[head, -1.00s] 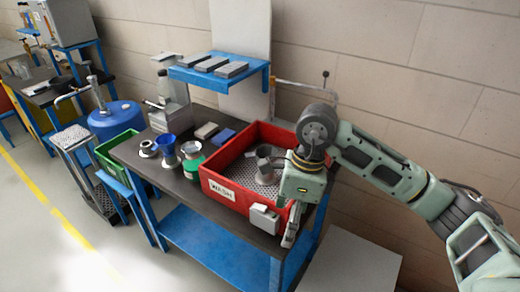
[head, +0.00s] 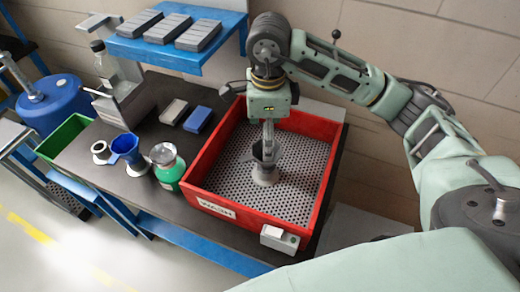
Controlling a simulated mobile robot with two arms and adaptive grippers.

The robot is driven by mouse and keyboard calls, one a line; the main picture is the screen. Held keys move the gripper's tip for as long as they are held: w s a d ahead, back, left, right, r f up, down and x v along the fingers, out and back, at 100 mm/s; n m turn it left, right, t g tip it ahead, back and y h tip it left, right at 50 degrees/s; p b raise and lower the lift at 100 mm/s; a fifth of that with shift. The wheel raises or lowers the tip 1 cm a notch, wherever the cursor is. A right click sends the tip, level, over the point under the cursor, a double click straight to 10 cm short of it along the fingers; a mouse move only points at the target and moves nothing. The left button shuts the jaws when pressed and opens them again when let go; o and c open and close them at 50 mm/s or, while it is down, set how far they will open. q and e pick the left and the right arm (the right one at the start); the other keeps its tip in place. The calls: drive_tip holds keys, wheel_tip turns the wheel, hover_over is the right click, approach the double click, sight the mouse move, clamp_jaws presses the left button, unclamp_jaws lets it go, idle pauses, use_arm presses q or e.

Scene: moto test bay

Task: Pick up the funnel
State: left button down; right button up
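A dark grey funnel-like piece (head: 265,174) with a wider rim stands in the red WASH bin (head: 190,176), on its perforated floor. My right gripper (head: 267,150) points straight down over it, its fingers at or inside the rim. The fingers overlap in this view, so I cannot tell whether they are open or closed on it. A blue funnel-shaped piece (head: 125,147) stands on the dark bench, left of a green jar (head: 169,173) with a grey top. My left gripper is not in view.
A blue shelf with grey blocks (head: 159,25) hangs behind the bench. Two flat blocks, one grey (head: 173,111) and one blue (head: 197,119), lie left of the bin. A clear bottle (head: 108,67) and a green crate (head: 64,141) are further left. The bin walls surround my gripper.

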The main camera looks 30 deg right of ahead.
drive_tip(key=f+p, duration=0.3)
drive_tip(key=f, duration=0.3)
drive_tip(key=shift+d+f, duration=0.1)
drive_tip(key=shift+d, duration=0.1)
drive_tip(key=shift+w+f, duration=0.1)
drive_tip(key=shift+f, duration=0.2)
drive_tip(key=shift+c, duration=0.3)
drive_tip(key=c, duration=1.1)
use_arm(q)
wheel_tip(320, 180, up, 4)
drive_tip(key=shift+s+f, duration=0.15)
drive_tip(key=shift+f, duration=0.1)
